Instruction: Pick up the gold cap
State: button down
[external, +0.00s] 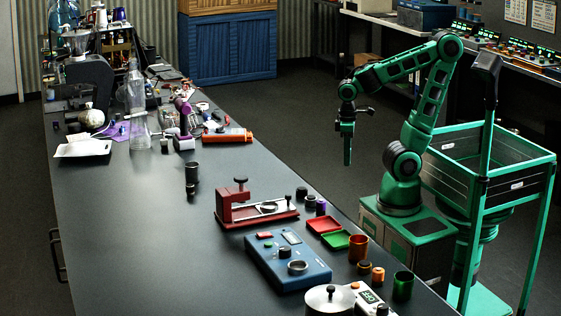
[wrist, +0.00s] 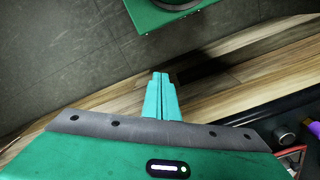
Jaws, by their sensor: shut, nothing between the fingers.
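My gripper (external: 347,160) hangs pointing down at the right of the long bench, above the floor side and apart from everything. Its teal fingers (wrist: 160,80) are closed together and empty in the wrist view. No cap is clearly gold. A small brownish-gold ring-like piece (external: 365,267) sits near the bench's right edge, beside a small orange piece (external: 378,274); I cannot tell which, if either, is the gold cap. A copper-orange cup (external: 358,247) stands just behind them. None of these shows clearly in the wrist view.
The dark bench (external: 130,225) has free room at its left. Near its right edge are a red press (external: 258,213), a blue device (external: 285,262), a red tray (external: 324,225), a green tray (external: 336,239) and a dark green cup (external: 403,285). Clutter fills the far end.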

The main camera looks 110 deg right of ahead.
dwell(0.3)
jog(key=c, duration=1.5)
grip_release()
jog(key=shift+c, duration=0.2)
jog(key=shift+s, duration=0.1)
